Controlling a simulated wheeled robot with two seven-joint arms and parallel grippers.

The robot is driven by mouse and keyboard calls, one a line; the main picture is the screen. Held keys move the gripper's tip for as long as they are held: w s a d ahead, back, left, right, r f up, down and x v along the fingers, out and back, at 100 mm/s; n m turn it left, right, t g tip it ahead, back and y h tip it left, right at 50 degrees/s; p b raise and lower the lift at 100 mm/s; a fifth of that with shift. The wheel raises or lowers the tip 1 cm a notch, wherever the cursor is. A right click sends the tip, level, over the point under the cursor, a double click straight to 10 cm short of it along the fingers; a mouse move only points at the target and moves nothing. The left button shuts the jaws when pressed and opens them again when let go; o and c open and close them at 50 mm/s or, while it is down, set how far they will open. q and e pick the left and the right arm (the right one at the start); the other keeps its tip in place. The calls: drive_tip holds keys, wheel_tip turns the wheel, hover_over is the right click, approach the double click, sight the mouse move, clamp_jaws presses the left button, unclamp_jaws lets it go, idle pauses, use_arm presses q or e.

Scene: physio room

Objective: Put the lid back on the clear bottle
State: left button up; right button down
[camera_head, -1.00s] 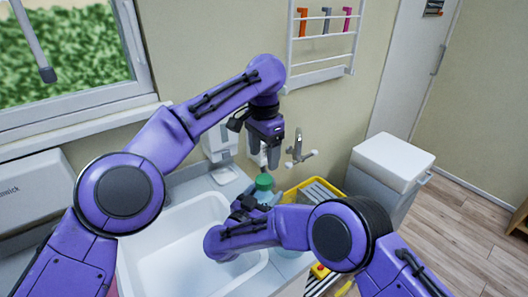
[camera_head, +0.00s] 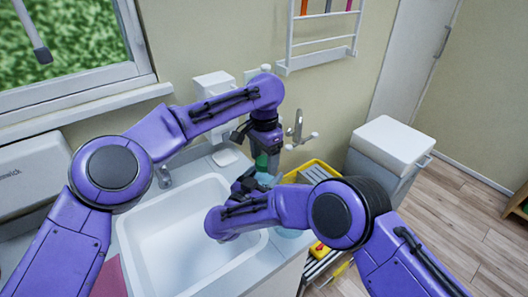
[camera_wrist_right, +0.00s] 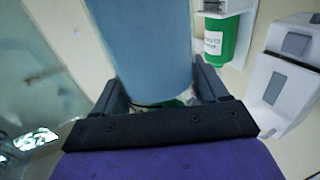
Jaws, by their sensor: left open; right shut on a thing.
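The clear bottle (camera_head: 267,179) looks bluish and stands upright beside the sink in the head view, partly hidden by my right gripper. It also shows as a broad blue cylinder (camera_wrist_right: 150,50) in the right wrist view. My right gripper (camera_head: 248,181) is shut on it, with a finger on each side in the wrist view. A green lid (camera_head: 261,160) shows at the bottle's top; whether it is seated is too small to tell. My left gripper (camera_head: 270,160) is open, pointing down, with its fingers at the lid's height and partly covering it.
A white sink (camera_head: 180,240) lies left of the bottle. A tap (camera_head: 298,130) is on the wall behind. A yellow-rimmed crate (camera_head: 325,165) and a white bin (camera_head: 392,145) stand to the right. A green dispenser bottle (camera_wrist_right: 228,40) shows in the wrist view.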

use_arm(q)
drive_tip(key=c, duration=1.1)
drive_tip(key=o, duration=1.2)
drive_tip(key=shift+o, duration=0.2)
wheel_tip(320, 180, up, 12)
drive_tip(key=shift+s, duration=0.1)
